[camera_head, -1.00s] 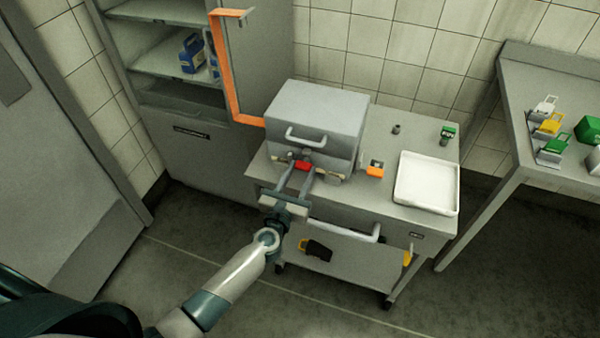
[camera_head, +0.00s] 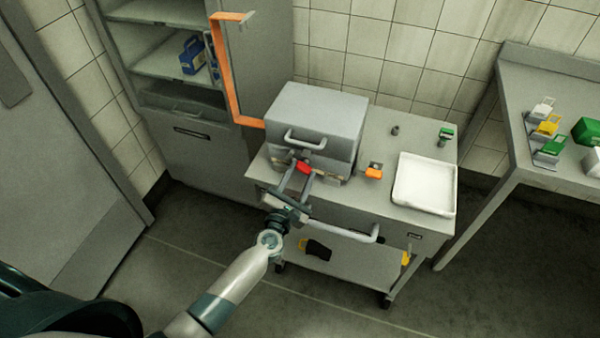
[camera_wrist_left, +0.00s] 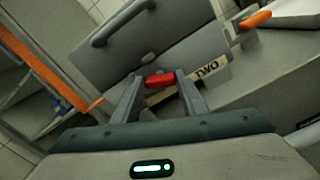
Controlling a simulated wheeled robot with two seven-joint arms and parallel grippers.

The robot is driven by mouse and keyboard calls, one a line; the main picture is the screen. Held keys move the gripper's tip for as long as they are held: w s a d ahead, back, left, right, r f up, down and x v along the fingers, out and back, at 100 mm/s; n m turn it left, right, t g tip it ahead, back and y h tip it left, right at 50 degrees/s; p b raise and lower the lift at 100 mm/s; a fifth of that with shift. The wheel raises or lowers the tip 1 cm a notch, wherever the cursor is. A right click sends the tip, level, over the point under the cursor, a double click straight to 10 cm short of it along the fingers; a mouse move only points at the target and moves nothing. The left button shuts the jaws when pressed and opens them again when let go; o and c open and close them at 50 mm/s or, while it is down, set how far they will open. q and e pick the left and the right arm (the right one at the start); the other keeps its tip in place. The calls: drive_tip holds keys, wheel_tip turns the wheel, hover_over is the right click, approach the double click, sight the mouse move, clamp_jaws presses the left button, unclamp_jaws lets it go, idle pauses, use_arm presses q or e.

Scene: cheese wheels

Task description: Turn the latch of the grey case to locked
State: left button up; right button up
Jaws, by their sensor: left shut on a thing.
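The grey case (camera_head: 325,112) stands closed on the trolley, with a handle on its lid. Its red latch (camera_head: 304,168) is on the front face. My left gripper (camera_head: 301,175) is shut on the red latch, which sits between its fingertips and looks tilted in the head view. In the left wrist view the latch (camera_wrist_left: 159,80) lies between the two fingers, below the handle of the case (camera_wrist_left: 150,58). A label is partly visible beside the right finger. My right gripper is not in view.
The trolley (camera_head: 385,190) holds a white tray (camera_head: 425,184) and an orange item (camera_head: 373,172) right of the case. An orange-edged cabinet door (camera_head: 222,70) stands open behind left. A side table (camera_head: 550,85) with several coloured locks is at right.

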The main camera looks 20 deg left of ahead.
use_arm(q)
drive_tip(key=m+p, duration=0.1)
drive_tip(key=m, duration=0.5)
drive_tip(key=m+p, duration=0.1)
drive_tip(key=m, duration=0.3)
drive_tip(key=shift+d+f, duration=0.1)
drive_tip(key=shift+f+m+p, duration=0.1)
drive_tip(key=shift+m+p, duration=0.2)
drive_tip(key=shift+m, duration=1.2)
drive_tip(key=o, duration=1)
drive_tip(key=shift+o, duration=0.2)
drive_tip(key=s+b, duration=0.4)
drive_tip(key=s, duration=1.3)
drive_tip(key=shift+s+a, duration=0.2)
drive_tip(key=shift+a, duration=0.05)
